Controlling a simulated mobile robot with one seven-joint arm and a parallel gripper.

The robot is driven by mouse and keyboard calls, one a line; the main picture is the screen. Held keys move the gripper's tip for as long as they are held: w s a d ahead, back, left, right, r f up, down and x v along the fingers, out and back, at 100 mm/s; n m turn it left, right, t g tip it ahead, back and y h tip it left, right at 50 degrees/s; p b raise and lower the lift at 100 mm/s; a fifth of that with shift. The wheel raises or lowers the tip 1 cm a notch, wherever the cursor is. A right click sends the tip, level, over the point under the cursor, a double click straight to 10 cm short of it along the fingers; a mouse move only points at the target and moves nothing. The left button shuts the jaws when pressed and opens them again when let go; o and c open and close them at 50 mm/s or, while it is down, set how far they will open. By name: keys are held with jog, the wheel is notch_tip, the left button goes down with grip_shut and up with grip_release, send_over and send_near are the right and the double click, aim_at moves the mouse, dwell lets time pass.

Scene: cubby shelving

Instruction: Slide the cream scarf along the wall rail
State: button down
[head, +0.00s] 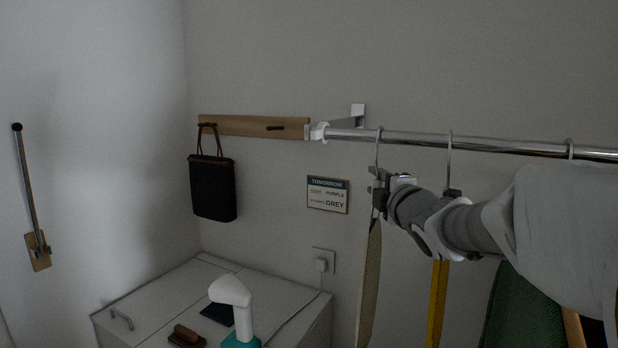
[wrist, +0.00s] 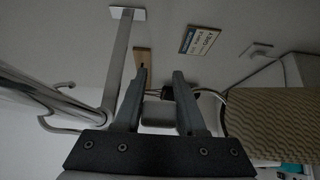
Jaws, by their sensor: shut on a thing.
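The cream scarf (head: 370,285) hangs as a narrow strip from a hanger hook (head: 377,147) over the metal wall rail (head: 460,143), near the rail's left end. My gripper (head: 377,190) is at the top of this hanger, just below the rail, and is shut on it. The wrist view shows my two fingers (wrist: 160,76) with a gap between them and part of the hanger there. The scarf's ribbed cloth (wrist: 275,120) is at the right of that view, and the rail (wrist: 50,98) at the left. The exact grip is partly hidden.
A yellow strip (head: 437,300) and a green garment (head: 520,305) hang further right. A white bracket (head: 357,112) holds the rail's left end. A sign (head: 328,194) and a black bag (head: 212,187) are on the wall. A white cabinet (head: 150,300) stands below left, bearing a steamer (head: 236,300).

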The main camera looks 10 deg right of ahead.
jog(key=d, duration=0.1)
jog(key=s+d, duration=0.1)
jog(key=s+d+p, duration=0.1)
jog(key=shift+s+d, duration=0.25)
jog(key=shift+d, duration=0.15)
jog(key=shift+b, duration=0.3)
dwell(0.3)
jog(key=shift+c, duration=2)
grip_release()
jog(key=shift+s, duration=0.1)
